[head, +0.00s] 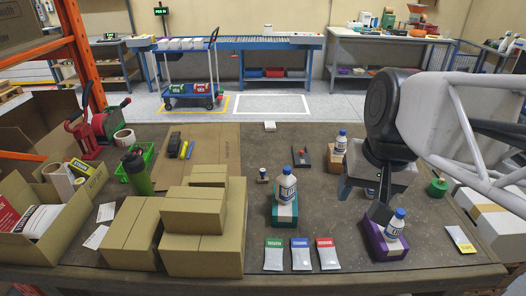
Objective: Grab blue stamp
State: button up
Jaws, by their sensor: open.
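My gripper (363,202) is open at the right of the table, jaws pointing down, well to the right of that item. One finger is close to the purple box (375,238); I cannot tell whether they touch. Something small and bluish shows between the fingers, mostly hidden by my gripper. A round green item with a knob (438,187) stands right of my gripper.
A white bottle (287,186) stands on a teal box (284,211); another (396,223) is on the purple box. Three packets, green (274,254), blue (301,254) and red (327,254), lie in front. Stacked cartons (201,240) fill the left. The table centre is mostly clear.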

jog(key=w+a+r+m+g+y, duration=0.1)
jog(key=w+a+r+m+y, duration=0.2)
jog(key=w, duration=0.8)
jog(key=w+a+m+y, duration=0.3)
jog(key=w+a+m, duration=0.15)
jog(key=w, duration=0.65)
jog(key=w+a+f+m+y, duration=0.2)
jog(key=w+m, duration=0.1)
jog(key=w, duration=0.6)
jog(key=w+a+f+m+y, duration=0.1)
jog(key=w+m+y, duration=0.15)
jog(key=w, duration=0.65)
jog(key=w+a+f+m+y, duration=0.2)
jog(key=w+m, duration=0.2)
jog(key=w, duration=0.6)
send_near(259, 178)
jog(key=shift+a+r, duration=0.9)
jog(key=shift+a, duration=0.25)
jog(key=shift+a, duration=0.1)
jog(key=shift+x, duration=1.2)
jog(key=shift+a+f, duration=0.1)
jog(key=shift+x, duration=2.5)
jog(key=shift+w+f, duration=0.1)
